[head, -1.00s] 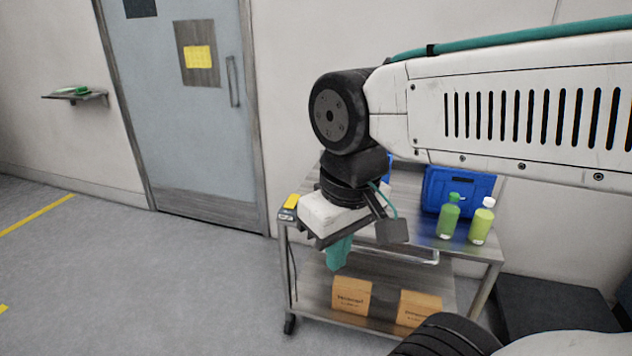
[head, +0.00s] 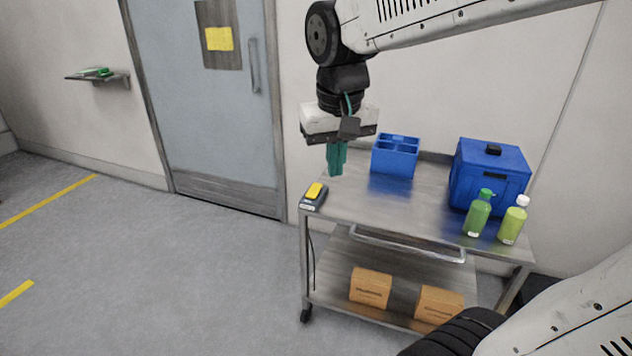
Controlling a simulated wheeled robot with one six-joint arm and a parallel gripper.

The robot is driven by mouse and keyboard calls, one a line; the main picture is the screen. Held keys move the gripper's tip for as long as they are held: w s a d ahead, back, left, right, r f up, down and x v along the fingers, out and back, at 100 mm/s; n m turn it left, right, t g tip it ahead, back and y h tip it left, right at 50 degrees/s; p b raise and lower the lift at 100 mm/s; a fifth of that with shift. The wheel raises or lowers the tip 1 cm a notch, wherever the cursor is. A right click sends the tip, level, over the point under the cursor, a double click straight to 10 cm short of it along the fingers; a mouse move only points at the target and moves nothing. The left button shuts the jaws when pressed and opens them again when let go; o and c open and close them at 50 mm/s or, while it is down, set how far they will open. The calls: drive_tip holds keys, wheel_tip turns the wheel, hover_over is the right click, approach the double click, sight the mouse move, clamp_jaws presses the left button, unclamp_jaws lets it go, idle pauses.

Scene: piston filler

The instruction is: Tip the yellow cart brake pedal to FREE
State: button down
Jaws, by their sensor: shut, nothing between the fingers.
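The yellow pedal (head: 315,191) sits on a dark grey housing (head: 313,202) at the near left corner of the steel cart (head: 380,208). The housing has a small pale label on its front, too small to read, and I cannot tell which way the pedal is tipped. My gripper (head: 336,172) points down with its teal fingers shut and empty. In the picture it is just above and to the right of the pedal, apart from it. The pedal is fully in view.
On the cart top stand a blue divided bin (head: 396,158), a blue case (head: 488,178), a green bottle (head: 478,214) and a yellow-green bottle (head: 513,222). Cardboard boxes (head: 371,287) lie on the lower shelf. Floor left of the cart is clear.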

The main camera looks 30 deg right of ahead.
drive_tip(key=w+d+f+m, duration=0.1)
drive_tip(key=w+d, duration=0.1)
drive_tip(key=w, duration=0.6)
drive_tip(key=w+d+m, duration=0.1)
drive_tip(key=w+d, duration=0.2)
drive_tip(key=w, duration=0.4)
drive_tip(key=m+h, duration=0.2)
drive_tip(key=m, duration=0.4)
hover_over(316, 186)
drive_tip(key=s+a, duration=0.3)
wheel_tip(316, 186, down, 20)
drive_tip(key=shift+a+r+t, duration=0.1)
drive_tip(key=shift+a+t, duration=0.1)
drive_tip(key=shift+t, duration=0.2)
drive_tip(key=x, duration=1.4)
drive_tip(key=shift+s+a, duration=0.25)
drive_tip(key=shift+s, duration=0.1)
drive_tip(key=shift+a, duration=0.1)
